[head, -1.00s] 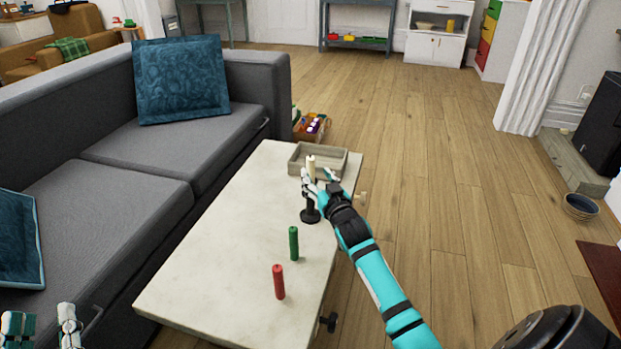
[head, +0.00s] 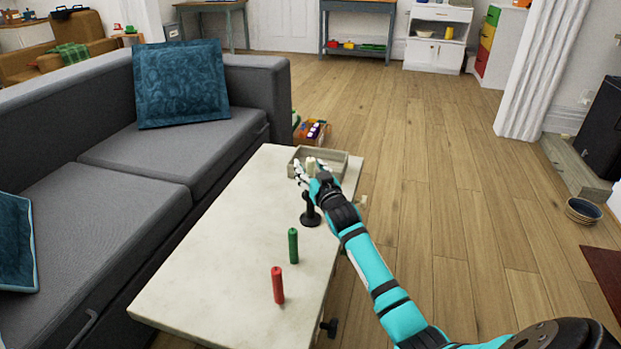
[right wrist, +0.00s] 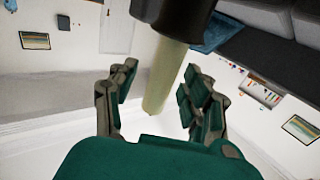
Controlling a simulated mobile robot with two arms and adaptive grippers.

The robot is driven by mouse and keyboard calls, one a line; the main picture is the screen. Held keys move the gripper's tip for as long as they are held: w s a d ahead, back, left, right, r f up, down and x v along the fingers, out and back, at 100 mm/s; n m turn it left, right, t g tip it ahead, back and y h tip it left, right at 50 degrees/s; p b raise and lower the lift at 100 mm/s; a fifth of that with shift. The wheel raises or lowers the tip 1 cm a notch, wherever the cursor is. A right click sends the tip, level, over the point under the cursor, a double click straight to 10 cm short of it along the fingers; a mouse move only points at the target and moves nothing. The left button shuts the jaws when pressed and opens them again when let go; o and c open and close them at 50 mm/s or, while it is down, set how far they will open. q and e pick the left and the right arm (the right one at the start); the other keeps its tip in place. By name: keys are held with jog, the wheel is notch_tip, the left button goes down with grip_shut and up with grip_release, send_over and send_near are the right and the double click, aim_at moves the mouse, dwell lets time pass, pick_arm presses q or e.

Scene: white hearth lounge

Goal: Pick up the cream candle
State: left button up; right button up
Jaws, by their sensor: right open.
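The cream candle (head: 310,164) stands upright in a black candle holder (head: 311,216) near the far end of the pale table (head: 225,245). My right gripper (head: 302,173) is at the candle's height and hides much of it. In the right wrist view, which looks upside down, the cream candle (right wrist: 165,76) runs from the dark holder (right wrist: 178,18) down between the spread fingers. My right gripper (right wrist: 158,88) is open there, with gaps visible on both sides of the candle. My left gripper is not in view.
A green candle (head: 293,246) and a red candle (head: 277,286) stand nearer on the table. A shallow grey tray (head: 336,164) lies at the far end, behind the gripper. A grey sofa (head: 130,165) borders the table's left side.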

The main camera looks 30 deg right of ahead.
grip_shut()
dwell(0.8)
